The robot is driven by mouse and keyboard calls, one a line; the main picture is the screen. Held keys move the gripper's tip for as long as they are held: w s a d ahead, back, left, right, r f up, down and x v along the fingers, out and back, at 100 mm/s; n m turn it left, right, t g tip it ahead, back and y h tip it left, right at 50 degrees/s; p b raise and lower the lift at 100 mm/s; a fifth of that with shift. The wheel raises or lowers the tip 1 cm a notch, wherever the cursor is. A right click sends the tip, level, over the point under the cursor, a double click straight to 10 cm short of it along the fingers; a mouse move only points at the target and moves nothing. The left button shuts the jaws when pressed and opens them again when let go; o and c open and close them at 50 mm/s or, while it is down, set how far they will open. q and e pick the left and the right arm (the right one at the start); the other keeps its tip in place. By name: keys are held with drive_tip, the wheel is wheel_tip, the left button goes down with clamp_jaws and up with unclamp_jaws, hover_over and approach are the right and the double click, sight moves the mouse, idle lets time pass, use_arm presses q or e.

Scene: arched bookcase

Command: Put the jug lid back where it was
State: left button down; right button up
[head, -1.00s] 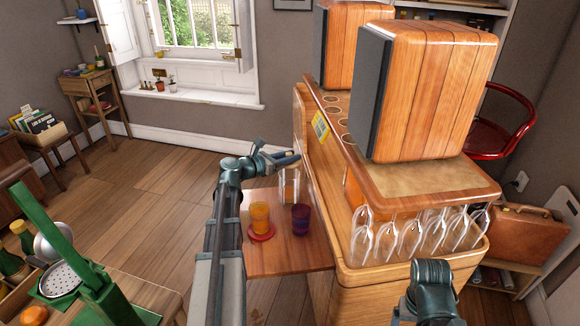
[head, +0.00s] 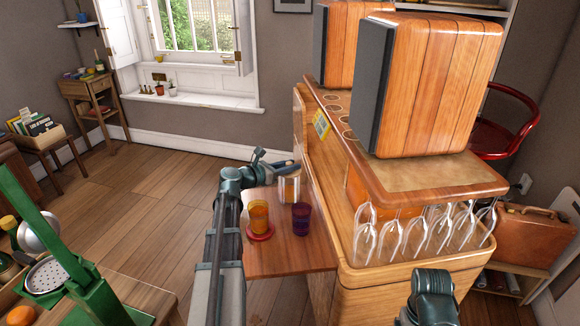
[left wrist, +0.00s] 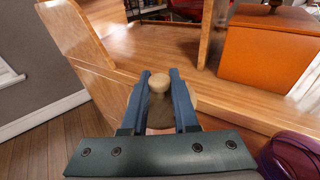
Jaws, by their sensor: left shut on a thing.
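My left gripper (head: 290,166) is just above the clear jug (head: 290,190) on the low wooden side shelf. In the left wrist view its blue fingers (left wrist: 158,88) are shut on the round, pale knob of the jug lid (left wrist: 159,83). Part of the lid's brownish body shows between and below the fingers. In the head view the gripper hides the lid and the jug's top, so I cannot tell whether the lid touches the rim. My right arm's link shows at the bottom right, but its gripper is out of view.
An amber glass (head: 258,216) on a red coaster and a purple glass (head: 301,219) stand in front of the jug. The wooden bar cabinet (head: 390,290) rises close on the right, with hanging wine glasses (head: 425,232). Open floor lies left of the shelf.

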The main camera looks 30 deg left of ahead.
use_arm(q)
drive_tip(key=shift+f, duration=0.2)
drive_tip(key=c, duration=0.7)
unclamp_jaws()
drive_tip(key=shift+r, duration=0.15)
drive_tip(key=shift+r+p, duration=0.35)
drive_tip(key=shift+p, duration=0.05)
drive_tip(key=shift+r+p, duration=0.5)
drive_tip(key=v, duration=0.4)
drive_tip(key=p+v, duration=0.1)
drive_tip(key=v, duration=0.7)
drive_tip(key=shift+f, duration=0.35)
